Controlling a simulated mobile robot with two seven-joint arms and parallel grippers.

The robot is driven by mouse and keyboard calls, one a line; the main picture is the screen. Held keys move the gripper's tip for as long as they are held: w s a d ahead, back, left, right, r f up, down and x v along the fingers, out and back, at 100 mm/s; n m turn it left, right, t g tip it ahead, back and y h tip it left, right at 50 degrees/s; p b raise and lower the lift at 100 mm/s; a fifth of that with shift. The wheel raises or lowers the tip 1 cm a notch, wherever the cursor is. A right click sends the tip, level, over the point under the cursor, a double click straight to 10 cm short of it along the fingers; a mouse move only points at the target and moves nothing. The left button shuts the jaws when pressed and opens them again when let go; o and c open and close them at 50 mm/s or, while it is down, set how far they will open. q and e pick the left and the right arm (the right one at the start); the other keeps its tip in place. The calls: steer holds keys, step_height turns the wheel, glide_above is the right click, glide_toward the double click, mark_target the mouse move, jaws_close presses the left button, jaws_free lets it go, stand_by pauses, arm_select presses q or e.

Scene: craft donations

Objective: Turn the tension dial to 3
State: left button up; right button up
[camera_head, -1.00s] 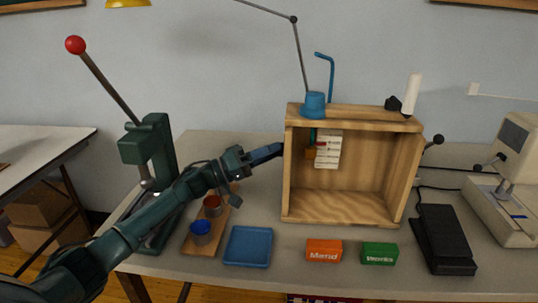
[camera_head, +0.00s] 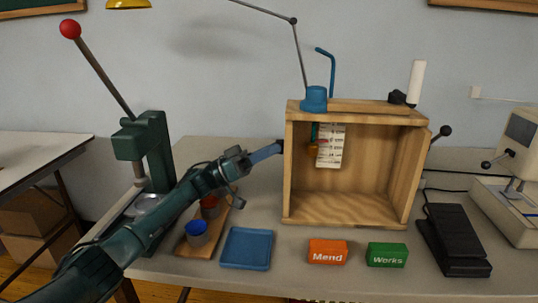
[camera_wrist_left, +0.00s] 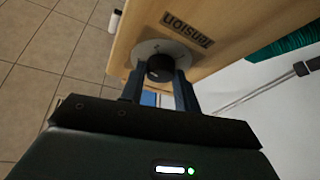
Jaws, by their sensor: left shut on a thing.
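A wooden open-fronted box (camera_head: 345,209) stands on the table in the head view. My left gripper (camera_head: 279,147) reaches its left outer side, where the dial is hidden from the head. In the left wrist view, the dark round knob of the tension dial (camera_wrist_left: 159,68) sits on a grey disc (camera_wrist_left: 146,50), beside an upside-down "TENSION" label (camera_wrist_left: 186,30). The fingers of my left gripper (camera_wrist_left: 160,80) are shut on the knob from both sides. Dial numbers are not readable. A white scale card (camera_head: 331,150) hangs inside the box. My right gripper is out of view.
A green lever press (camera_head: 150,150) and a wooden board with red and blue cups (camera_head: 196,230) are near my left arm. A blue tray (camera_head: 246,248), orange box (camera_head: 327,252), green box (camera_head: 387,255) and black pedal (camera_head: 455,240) lie along the front.

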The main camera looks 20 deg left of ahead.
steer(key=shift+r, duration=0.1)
arm_select(q)
steer(key=o, duration=1)
steer(key=shift+c, duration=0.2)
step_height(320, 180, up, 10)
steer(key=p, duration=0.2)
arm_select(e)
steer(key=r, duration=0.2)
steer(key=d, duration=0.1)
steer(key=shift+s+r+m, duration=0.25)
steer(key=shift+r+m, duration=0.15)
